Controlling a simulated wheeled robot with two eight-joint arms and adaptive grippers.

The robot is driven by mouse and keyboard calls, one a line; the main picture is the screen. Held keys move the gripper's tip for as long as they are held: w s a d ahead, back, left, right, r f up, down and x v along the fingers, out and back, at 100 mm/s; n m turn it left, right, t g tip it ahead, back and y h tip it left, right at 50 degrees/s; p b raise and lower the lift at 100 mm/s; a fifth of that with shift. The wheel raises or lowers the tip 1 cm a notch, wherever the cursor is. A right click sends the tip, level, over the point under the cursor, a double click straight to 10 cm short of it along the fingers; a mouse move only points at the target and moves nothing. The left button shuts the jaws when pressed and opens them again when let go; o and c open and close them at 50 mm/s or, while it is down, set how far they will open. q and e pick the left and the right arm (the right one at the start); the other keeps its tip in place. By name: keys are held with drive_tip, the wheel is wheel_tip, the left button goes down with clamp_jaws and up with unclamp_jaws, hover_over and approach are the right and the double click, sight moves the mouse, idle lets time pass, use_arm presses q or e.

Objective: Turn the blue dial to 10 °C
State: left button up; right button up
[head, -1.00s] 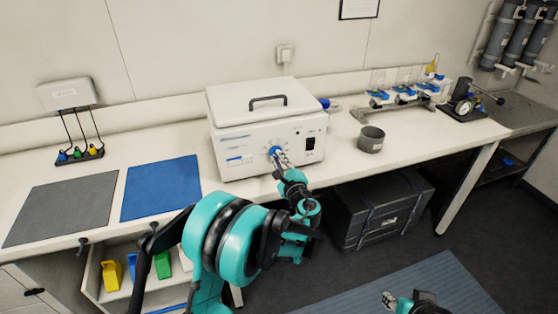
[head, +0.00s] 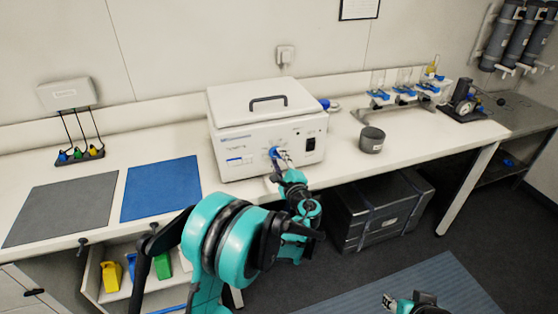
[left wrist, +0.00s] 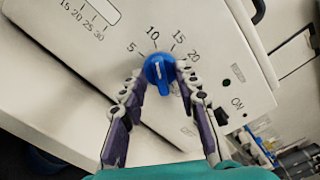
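The blue dial (left wrist: 160,74) is on the front of the white incubator box (head: 228,158). In the head view the dial (head: 274,152) is partly covered by my gripper. My left gripper (left wrist: 161,71) has one finger on each side of the dial, with small gaps showing between fingertips and dial, so it looks open around it. My right gripper (head: 388,301) is low at the bottom of the head view, away from the bench; its finger state is unclear.
A dark grey cup (head: 371,140) stands right of the box. Blue (head: 160,188) and grey (head: 62,208) mats lie on the bench at left. A black switch (head: 310,144) sits right of the dial. A dark case (head: 382,215) is under the bench.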

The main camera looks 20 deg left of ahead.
use_arm(q)
drive_tip(key=v, duration=1.2)
idle(0.3)
